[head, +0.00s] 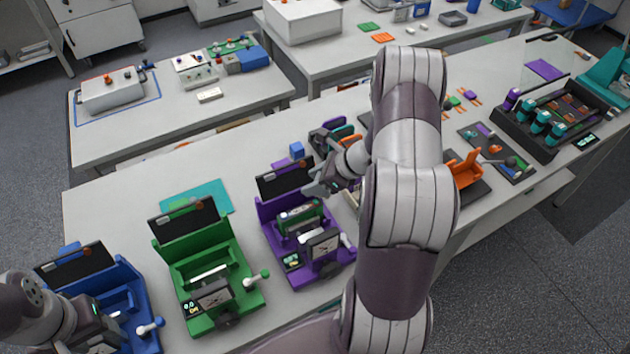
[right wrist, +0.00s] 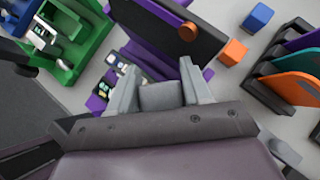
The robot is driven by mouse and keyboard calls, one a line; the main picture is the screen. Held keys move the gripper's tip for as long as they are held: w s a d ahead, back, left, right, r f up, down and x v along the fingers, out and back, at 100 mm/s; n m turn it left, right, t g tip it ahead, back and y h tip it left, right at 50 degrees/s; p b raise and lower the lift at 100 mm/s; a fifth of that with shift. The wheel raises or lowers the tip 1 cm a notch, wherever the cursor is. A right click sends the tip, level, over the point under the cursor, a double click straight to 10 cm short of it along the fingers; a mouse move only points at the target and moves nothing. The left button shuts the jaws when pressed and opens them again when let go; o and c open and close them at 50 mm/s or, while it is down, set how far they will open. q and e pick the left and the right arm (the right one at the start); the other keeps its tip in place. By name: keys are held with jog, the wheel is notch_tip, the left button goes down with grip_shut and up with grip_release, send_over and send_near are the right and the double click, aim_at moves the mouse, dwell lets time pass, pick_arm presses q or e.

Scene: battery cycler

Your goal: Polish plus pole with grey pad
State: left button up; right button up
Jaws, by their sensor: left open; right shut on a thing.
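My right gripper (head: 322,187) is above the back of the purple cycler (head: 275,225). In the right wrist view, its two fingers (right wrist: 158,88) are shut on a grey pad (right wrist: 160,97), a block between them. The purple cycler also shows beyond the fingers in that view (right wrist: 135,58). A green-and-grey piece (head: 300,214) sits in the purple cycler's bay. I cannot make out a plus pole; the pad looks apart from the bay. My left gripper (head: 104,336) is open, low at the blue cycler (head: 128,283); its fingertips are hard to make out.
A green cycler (head: 205,262) stands between the blue and purple ones. Each cycler has a raised dark panel and a white-knobbed lever. A rack with coloured plates (right wrist: 285,72), a blue cube (right wrist: 258,17) and an orange cube (right wrist: 233,51) stand close to the right gripper.

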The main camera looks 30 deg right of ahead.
pick_arm(q)
jog(key=shift+s+r+p, duration=0.1)
jog(key=shift+r+p, duration=0.85)
jog(key=shift+r, duration=0.5)
pick_arm(e)
jog(key=shift+s+r, duration=0.1)
jog(key=shift+r, duration=1.75)
jog(key=shift+r+p, duration=1.2)
jog(key=shift+r, duration=0.4)
pick_arm(q)
notch_tip(320, 180, up, 2)
jog(key=shift+r, duration=0.1)
pick_arm(e)
jog(key=shift+f, duration=0.1)
